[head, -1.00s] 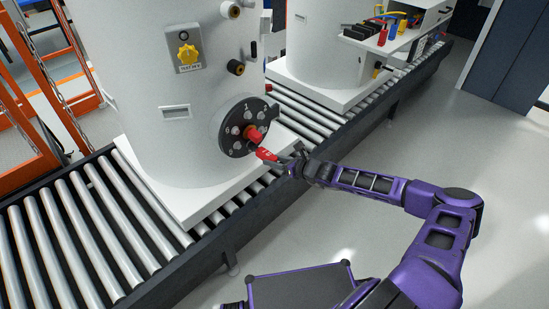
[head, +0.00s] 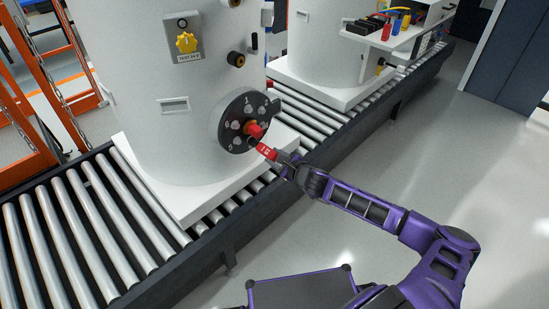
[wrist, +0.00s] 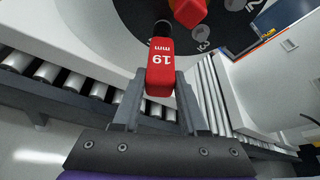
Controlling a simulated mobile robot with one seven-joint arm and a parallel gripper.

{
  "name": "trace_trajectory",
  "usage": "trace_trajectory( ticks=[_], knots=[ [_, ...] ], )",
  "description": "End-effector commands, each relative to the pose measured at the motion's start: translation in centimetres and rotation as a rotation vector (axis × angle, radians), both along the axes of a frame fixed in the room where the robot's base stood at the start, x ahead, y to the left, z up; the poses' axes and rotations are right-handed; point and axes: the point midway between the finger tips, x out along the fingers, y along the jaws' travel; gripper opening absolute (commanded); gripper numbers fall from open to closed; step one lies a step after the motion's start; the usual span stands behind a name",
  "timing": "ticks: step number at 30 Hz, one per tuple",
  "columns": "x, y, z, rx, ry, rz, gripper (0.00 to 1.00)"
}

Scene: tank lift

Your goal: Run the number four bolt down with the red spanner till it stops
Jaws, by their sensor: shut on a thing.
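My gripper (head: 284,160) is shut on the red spanner (head: 266,150), holding it by its red handle, marked "19 mm" in the wrist view (wrist: 160,72). The spanner's dark end points at the lower edge of the round black flange (head: 226,132) on the white tank. Whether it sits on a bolt head I cannot tell. The flange carries several pale bolts with white numbers and a red centre piece (head: 254,130). In the wrist view a "3" shows beside a bolt (wrist: 203,32). The number four bolt cannot be made out; the spanner's end may hide it.
The tank (head: 150,120) stands on a white base plate on a roller conveyor (head: 60,230). A second tank (head: 325,45) stands behind. Orange frames are at left; the floor at right is clear.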

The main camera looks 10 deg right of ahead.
Motion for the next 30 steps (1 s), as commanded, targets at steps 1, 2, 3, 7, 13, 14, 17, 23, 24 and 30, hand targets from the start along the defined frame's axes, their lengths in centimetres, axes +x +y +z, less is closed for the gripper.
trace_trajectory(
  ticks=[1,2,3,7,13,14,17,23,24,30],
  knots=[
    [0.03,-0.03,0.11,0.000,-0.001,0.000,0.00],
    [0.03,-0.02,0.15,0.000,-0.001,0.000,0.00],
    [0.04,-0.03,0.22,0.000,-0.002,0.000,0.00],
    [0.03,-0.01,0.22,0.000,-0.001,0.000,0.00],
    [0.07,0.01,0.23,0.002,-0.001,0.001,0.00],
    [0.10,0.03,0.22,0.002,-0.001,0.001,0.00],
    [0.18,0.12,0.23,0.001,-0.001,0.001,0.00],
    [0.31,0.05,0.71,0.046,0.034,0.000,0.00],
    [0.39,-0.07,0.97,0.088,0.065,-0.001,0.00],
    [0.54,-0.13,0.74,0.357,0.263,0.000,0.00]
  ],
)
